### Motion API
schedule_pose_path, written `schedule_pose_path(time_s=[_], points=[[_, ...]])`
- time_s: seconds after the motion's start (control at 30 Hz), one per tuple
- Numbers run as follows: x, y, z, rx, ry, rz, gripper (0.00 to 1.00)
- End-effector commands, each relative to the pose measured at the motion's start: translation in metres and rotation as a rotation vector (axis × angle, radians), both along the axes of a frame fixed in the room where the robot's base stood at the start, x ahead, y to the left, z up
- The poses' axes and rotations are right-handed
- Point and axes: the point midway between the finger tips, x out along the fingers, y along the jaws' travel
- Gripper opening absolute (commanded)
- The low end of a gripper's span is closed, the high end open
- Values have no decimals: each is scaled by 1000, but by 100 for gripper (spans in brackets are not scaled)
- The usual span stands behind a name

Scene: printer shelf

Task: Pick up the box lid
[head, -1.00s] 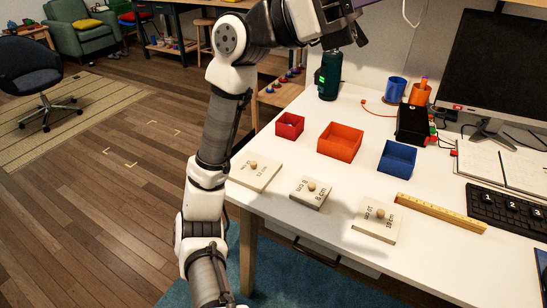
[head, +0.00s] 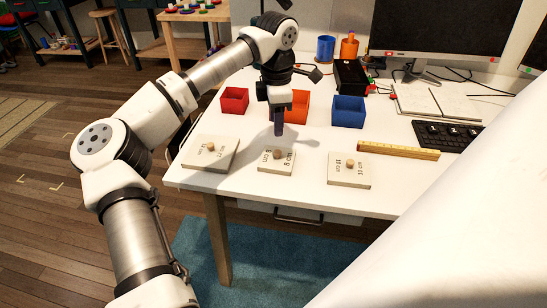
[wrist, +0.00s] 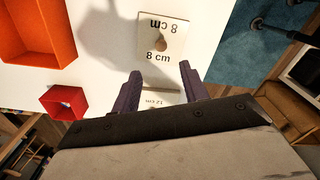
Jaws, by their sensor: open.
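Three pale square lids with round wooden knobs lie in a row near the front of the white table. They are the 12 cm lid (head: 220,157), the 8 cm lid (head: 285,168) and the 10 cm lid (head: 340,177). My gripper (head: 279,132) points down above the table, just behind and over the 8 cm lid, apart from it. In the wrist view the purple fingers (wrist: 160,68) are spread and empty. The 8 cm lid (wrist: 148,30) with its knob lies beyond the fingertips. Part of the 12 cm lid (wrist: 160,97) shows between the fingers.
Open boxes stand behind the lids: red (head: 234,100), orange (head: 297,108), partly hidden by my gripper, and blue (head: 349,111). A wooden ruler (head: 398,151) lies right of the lids. A keyboard (head: 447,137), notebook (head: 436,102) and monitor (head: 437,28) occupy the right side.

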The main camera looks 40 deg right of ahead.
Motion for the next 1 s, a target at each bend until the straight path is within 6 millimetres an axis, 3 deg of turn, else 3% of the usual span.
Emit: schedule_pose_path(time_s=[0.13,0.37,0.7,1.0], points=[[-1,0,-26,-2,3,-2,44],[-2,-1,-43,-2,3,-1,44],[-6,-3,-88,-3,4,-1,44],[-6,-4,-92,-4,2,-1,43]])
